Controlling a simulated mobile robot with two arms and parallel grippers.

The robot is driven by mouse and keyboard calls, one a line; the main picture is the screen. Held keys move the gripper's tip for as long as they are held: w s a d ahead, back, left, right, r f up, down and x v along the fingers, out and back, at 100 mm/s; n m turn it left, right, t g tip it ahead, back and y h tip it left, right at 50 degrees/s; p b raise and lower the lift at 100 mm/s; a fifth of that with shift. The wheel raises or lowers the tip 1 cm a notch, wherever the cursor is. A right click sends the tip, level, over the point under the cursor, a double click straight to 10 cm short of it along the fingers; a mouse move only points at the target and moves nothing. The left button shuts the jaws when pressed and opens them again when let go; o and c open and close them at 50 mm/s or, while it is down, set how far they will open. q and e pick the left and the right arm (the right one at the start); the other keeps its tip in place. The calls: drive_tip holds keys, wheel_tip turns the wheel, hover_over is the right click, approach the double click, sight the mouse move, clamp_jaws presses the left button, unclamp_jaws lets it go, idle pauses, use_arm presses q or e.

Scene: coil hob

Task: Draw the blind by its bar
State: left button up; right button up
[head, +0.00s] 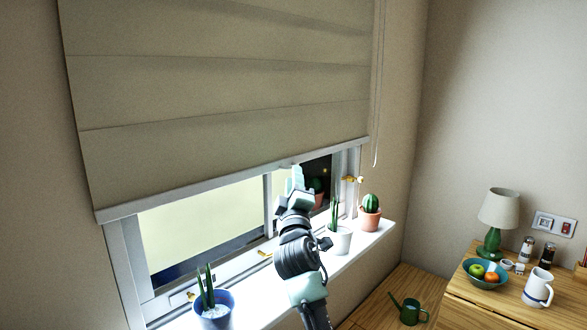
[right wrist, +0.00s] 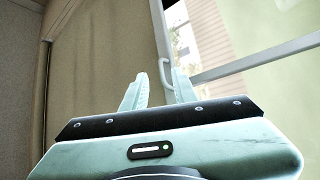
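The beige blind (head: 220,90) hangs partly down over the window, and its pale bottom bar (head: 180,196) slopes across the picture. A small pull handle (head: 288,164) sits on the bar. My right gripper (head: 297,178) is just below the bar near this handle. In the right wrist view its two fingers (right wrist: 158,90) are apart, with nothing held between them. The white looped handle (right wrist: 164,74) shows just beyond the fingers, close to the right-hand one; I cannot tell whether they touch. The blind also fills the middle of that view (right wrist: 100,45). My left gripper is not in view.
The sill (head: 262,300) holds a blue-potted plant (head: 214,308), a white-potted plant (head: 340,238) and a cactus (head: 370,208). A cord (head: 377,100) hangs at the blind's right. A lamp (head: 497,212), bowl (head: 487,274) and jug (head: 537,288) stand on the wooden cabinet.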

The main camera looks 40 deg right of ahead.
drive_tip(key=x, duration=0.3)
drive_tip(key=shift+w+d+p, duration=0.25)
drive_tip(key=shift+d+p, duration=0.05)
drive_tip(key=c, duration=0.5)
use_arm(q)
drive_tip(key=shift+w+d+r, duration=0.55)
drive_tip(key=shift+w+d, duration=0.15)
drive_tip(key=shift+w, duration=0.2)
use_arm(e)
clamp_jaws()
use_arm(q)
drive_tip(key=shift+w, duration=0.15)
